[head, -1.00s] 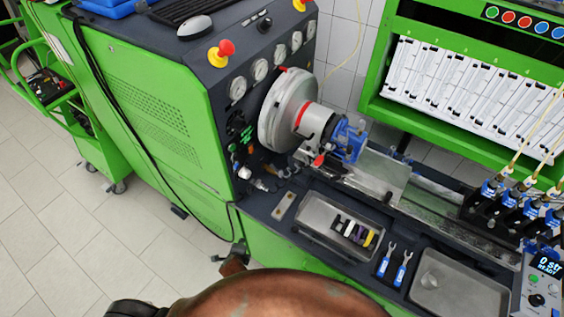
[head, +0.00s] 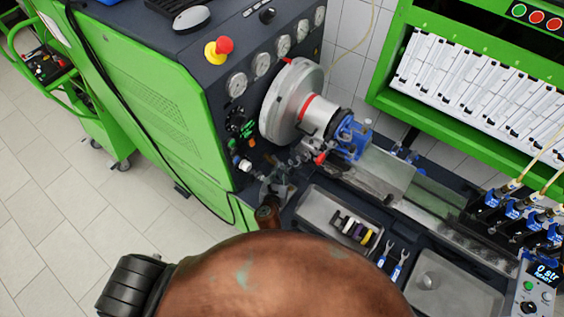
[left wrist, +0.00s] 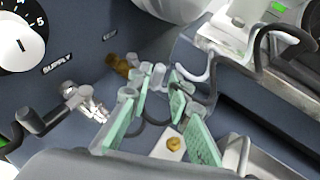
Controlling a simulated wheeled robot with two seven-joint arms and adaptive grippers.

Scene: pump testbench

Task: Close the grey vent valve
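My left gripper (head: 277,183) is low at the front panel of the green bench in the head view. In the left wrist view its green-padded fingers (left wrist: 162,95) stand apart with a gap between them. A brass fitting (left wrist: 120,65), likely part of the vent valve, comes out of the dark panel under a small blurred label, just beyond the fingertips. The valve's grey handle is not clearly seen; the fingers and linkage cover that spot. I cannot tell whether they touch it. My right gripper is not in view.
A silver fitting (left wrist: 85,103) with a dark lever (left wrist: 40,128) sits left of the fingers, below the supply dial (left wrist: 20,40). The round silver disc (head: 293,100) and blue clamp (head: 350,136) stand behind. A metal tray (head: 320,215) lies to the right.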

